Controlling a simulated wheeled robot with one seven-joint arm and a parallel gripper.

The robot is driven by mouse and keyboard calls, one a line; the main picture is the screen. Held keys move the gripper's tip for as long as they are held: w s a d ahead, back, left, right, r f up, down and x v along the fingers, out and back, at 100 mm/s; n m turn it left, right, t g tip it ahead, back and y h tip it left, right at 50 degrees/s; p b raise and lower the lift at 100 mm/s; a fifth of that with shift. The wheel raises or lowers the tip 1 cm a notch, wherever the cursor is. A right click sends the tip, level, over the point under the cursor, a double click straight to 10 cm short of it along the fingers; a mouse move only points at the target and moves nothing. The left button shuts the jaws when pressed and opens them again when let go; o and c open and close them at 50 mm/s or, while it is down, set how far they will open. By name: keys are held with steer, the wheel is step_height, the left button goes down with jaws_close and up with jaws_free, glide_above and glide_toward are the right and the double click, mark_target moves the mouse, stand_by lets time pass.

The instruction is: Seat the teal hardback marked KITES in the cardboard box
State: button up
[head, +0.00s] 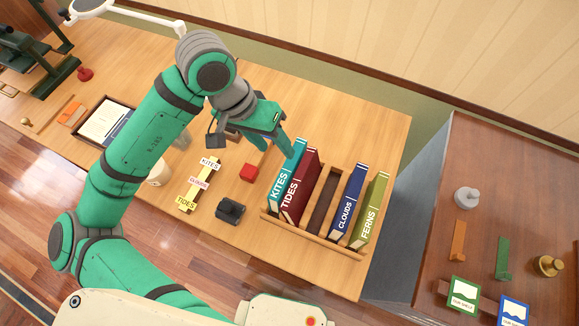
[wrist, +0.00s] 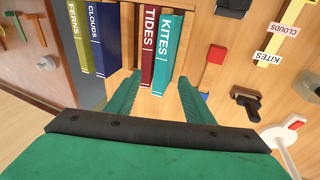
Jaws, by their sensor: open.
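The teal KITES book (head: 287,173) stands upright at the left end of a wooden rack (head: 312,237), beside the dark red TIDES book (head: 300,188). KITES also shows in the wrist view (wrist: 168,48), right of TIDES (wrist: 149,45). My gripper (head: 276,146) is open and empty at the back end of KITES. In the wrist view its fingers (wrist: 160,78) point toward the KITES and TIDES books, with the lower ends of both showing between them. I cannot tell if a finger touches KITES. I cannot make out a cardboard box in either view.
An empty slot separates TIDES from the blue CLOUDS book (head: 347,203) and the green FERNS book (head: 371,211). A red block (head: 249,173), a black object (head: 230,210) and a yellow label strip (head: 192,188) lie left of the rack. A dark cabinet (head: 500,175) stands right.

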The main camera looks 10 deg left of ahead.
mark_target(287, 167)
steer(key=shift+s+x, duration=0.1)
steer(key=shift+x, duration=2.15)
steer(key=shift+s+x, duration=0.15)
steer(key=shift+x, duration=2.1)
steer(key=shift+a+f, duration=0.15)
steer(key=shift+a, duration=0.05)
